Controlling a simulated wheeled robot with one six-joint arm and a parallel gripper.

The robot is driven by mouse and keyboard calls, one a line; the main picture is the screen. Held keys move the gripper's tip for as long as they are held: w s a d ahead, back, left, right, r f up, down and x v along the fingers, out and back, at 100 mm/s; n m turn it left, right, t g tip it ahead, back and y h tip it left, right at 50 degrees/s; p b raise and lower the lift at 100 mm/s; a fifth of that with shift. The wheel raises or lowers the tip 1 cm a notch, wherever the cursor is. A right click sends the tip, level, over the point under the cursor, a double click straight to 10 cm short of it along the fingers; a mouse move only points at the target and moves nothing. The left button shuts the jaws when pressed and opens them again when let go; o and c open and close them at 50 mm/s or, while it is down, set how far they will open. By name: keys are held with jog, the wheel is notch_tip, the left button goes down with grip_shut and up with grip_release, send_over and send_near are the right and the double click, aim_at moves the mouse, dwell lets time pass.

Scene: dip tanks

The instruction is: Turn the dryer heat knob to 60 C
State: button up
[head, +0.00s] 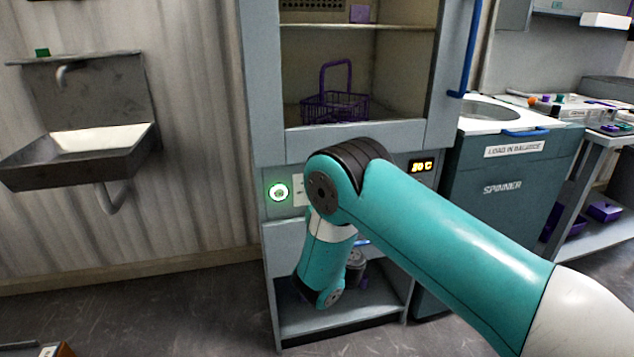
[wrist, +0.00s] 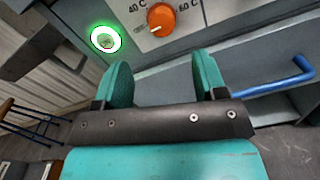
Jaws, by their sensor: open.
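The orange dryer heat knob (wrist: 161,18) shows at the top of the wrist view on a pale plate. Its white pointer aims to the lower left, away from the 60 C label (wrist: 186,5) at its upper right. A 40 C label (wrist: 137,5) is at its upper left. My gripper (wrist: 163,72) is open and empty, its two teal fingers apart and below the knob in the picture, not touching it. In the head view my arm hides the knob and gripper. The dryer's display (head: 421,166) there appears to read 20 C.
A green-lit round button (wrist: 105,39) is left of the knob. A blue handle (wrist: 285,80) is at the right. In the head view a purple basket (head: 335,106) stands inside the dryer cabinet, with the spinner (head: 500,187) to the right and a sink (head: 80,160) to the left.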

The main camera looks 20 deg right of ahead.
jog(key=p, duration=0.2)
jog(key=shift+w+d+r+p, duration=0.1)
jog(key=shift+w+r+p, duration=0.1)
jog(key=shift+r+p, duration=0.15)
jog(key=w, duration=0.8)
jog(key=shift+w+f, duration=0.4)
jog(key=shift+d, duration=0.1)
jog(key=c, duration=0.9)
